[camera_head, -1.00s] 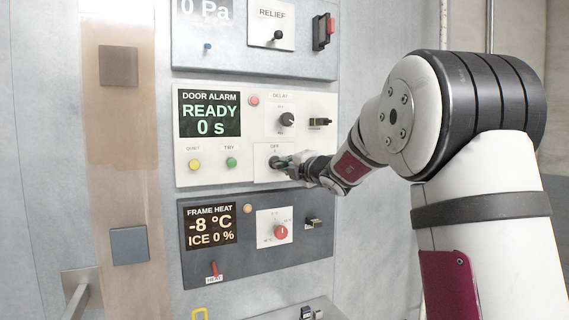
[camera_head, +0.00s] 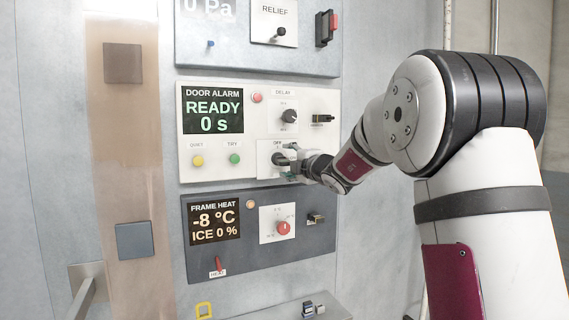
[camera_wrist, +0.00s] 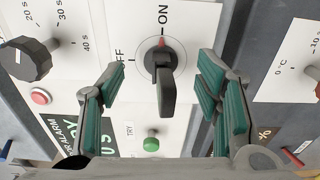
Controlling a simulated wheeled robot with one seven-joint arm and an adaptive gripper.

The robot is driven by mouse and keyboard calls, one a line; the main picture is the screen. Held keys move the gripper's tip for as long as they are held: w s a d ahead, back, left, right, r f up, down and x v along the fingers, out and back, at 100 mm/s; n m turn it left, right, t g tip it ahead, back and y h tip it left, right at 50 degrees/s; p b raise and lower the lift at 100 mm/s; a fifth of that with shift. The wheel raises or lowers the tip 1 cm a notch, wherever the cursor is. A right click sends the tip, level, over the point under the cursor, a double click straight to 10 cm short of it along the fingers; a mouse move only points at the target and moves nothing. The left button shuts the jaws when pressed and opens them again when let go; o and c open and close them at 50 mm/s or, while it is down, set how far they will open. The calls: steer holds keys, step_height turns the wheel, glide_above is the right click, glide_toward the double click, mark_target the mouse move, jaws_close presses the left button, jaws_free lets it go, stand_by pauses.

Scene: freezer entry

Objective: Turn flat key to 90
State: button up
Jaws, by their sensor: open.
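The flat black key (camera_wrist: 167,92) sits in a round switch on a white plate and also shows, small, in the head view (camera_head: 281,160). In the wrist view its red mark points up at the ON label, and the OFF label (camera_wrist: 120,70) is to its left. My gripper (camera_wrist: 160,70) is open, with one green-padded finger on each side of the key and a gap on both sides. In the head view my gripper (camera_head: 297,165) is at the plate and covers part of it.
The switch is on the DOOR ALARM panel (camera_head: 220,170), whose screen reads READY 0 s. The delay dial (camera_head: 289,117), a green button (camera_head: 235,159) and a yellow button (camera_head: 198,161) are close by. The FRAME HEAT panel (camera_head: 260,258) is just below.

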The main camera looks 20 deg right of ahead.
steer(key=shift+s, duration=0.1)
steer(key=s, duration=0.6)
steer(key=shift+s+a, duration=0.35)
stand_by(1.0)
steer(key=shift+s+r, duration=0.1)
steer(key=shift+s, duration=0.05)
